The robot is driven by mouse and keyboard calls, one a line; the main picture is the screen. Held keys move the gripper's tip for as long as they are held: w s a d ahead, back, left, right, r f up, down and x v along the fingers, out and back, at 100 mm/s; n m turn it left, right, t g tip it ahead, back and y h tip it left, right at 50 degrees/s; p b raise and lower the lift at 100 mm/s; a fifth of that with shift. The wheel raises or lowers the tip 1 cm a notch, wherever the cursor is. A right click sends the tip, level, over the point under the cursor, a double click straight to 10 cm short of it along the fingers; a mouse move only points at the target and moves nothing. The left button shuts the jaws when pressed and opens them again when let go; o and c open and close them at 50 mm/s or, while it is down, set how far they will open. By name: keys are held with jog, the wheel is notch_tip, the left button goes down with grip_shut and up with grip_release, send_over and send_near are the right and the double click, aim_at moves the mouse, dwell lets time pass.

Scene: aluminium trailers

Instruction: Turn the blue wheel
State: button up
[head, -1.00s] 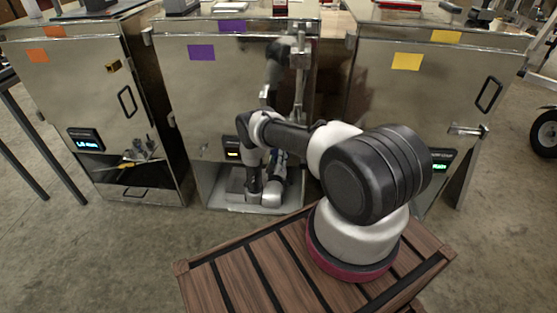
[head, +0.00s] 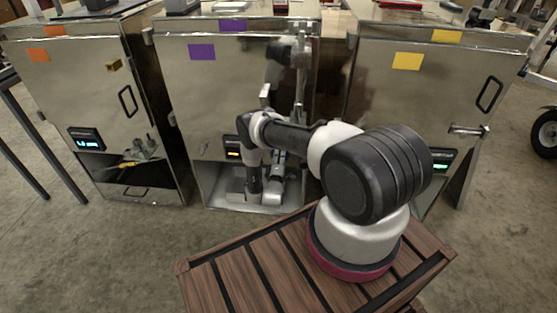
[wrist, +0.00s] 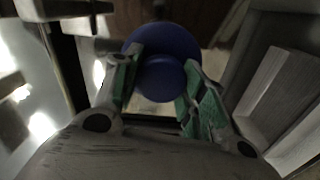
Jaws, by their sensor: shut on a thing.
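The blue wheel (wrist: 160,42) shows in the wrist view, a round blue disc with a rounder blue knob in front. My gripper (wrist: 161,72) has its green-padded fingers on either side of the knob and is shut on it. The wheel and my fingertips cannot be made out in that view.
Metal cabinets stand left (head: 75,80) with orange labels and right (head: 420,95) with yellow labels. Grey walls close in around my gripper in the wrist view. A black tyre (head: 545,133) is at far right.

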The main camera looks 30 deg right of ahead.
jog(key=shift+a, duration=0.1)
dwell(0.3)
jog(key=o, duration=1)
jog(key=v, duration=1.2)
